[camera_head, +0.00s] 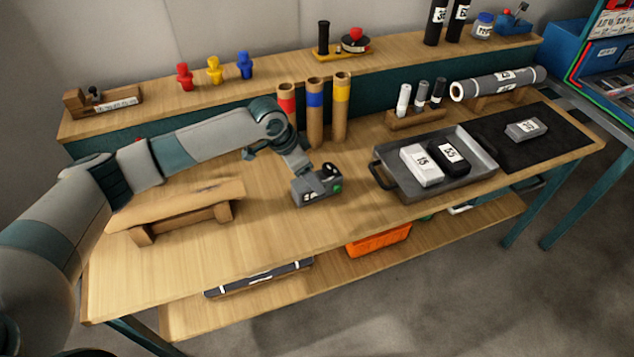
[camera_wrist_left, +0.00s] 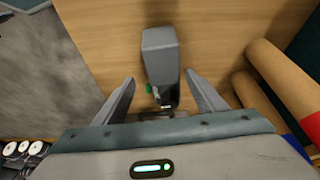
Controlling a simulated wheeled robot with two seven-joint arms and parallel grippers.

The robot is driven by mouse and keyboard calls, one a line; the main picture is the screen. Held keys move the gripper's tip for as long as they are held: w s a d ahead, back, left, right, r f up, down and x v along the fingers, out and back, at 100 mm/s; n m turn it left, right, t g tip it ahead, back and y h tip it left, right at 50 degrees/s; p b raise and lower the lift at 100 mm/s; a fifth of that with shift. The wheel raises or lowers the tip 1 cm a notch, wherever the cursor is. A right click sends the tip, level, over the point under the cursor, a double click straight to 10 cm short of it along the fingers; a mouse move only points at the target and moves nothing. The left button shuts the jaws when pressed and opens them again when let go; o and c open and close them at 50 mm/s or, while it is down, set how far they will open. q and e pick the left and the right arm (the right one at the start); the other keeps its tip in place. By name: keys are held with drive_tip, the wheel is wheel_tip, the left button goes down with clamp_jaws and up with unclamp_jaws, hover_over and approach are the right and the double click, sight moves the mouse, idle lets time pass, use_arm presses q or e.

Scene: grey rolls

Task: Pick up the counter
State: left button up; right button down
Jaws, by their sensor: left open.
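The counter (camera_head: 312,194) appears to be the small grey box on the table in front of the cardboard tubes, with pale marks on its front and a green part at its right. In the left wrist view it is a grey block (camera_wrist_left: 160,52) with a black end and a green bit on its side. My left gripper (camera_wrist_left: 160,77) is open, with one finger on each side of the block's lower part and gaps showing on both sides. In the head view, my left gripper (camera_head: 310,174) is right above the counter; its fingers are hard to make out. My right gripper is not in view.
Cardboard tubes (camera_head: 314,115) with red, blue and yellow bands stand close behind. A grey tray (camera_head: 402,190) holding a white and a black block is to the right. A wooden stand (camera_head: 180,205) is to the left. The table's front is clear.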

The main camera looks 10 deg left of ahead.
use_arm(q)
drive_tip(key=shift+w+d+f, duration=0.15)
drive_tip(key=shift+d+f, duration=0.05)
drive_tip(key=shift+f, duration=0.5)
drive_tip(key=shift+w+f+p, duration=0.1)
drive_tip(key=shift+f+p, duration=0.05)
drive_tip(key=shift+p, duration=0.15)
drive_tip(key=shift+w+d+f+p, duration=0.2)
drive_tip(key=shift+w+f+p, duration=0.25)
drive_tip(key=shift+f, duration=0.15)
drive_tip(key=shift+p+x, duration=0.4)
drive_tip(key=shift+x, duration=1.25)
drive_tip(key=shift+a, duration=0.1)
drive_tip(key=shift+w, duration=0.1)
drive_tip(key=c, duration=1.4)
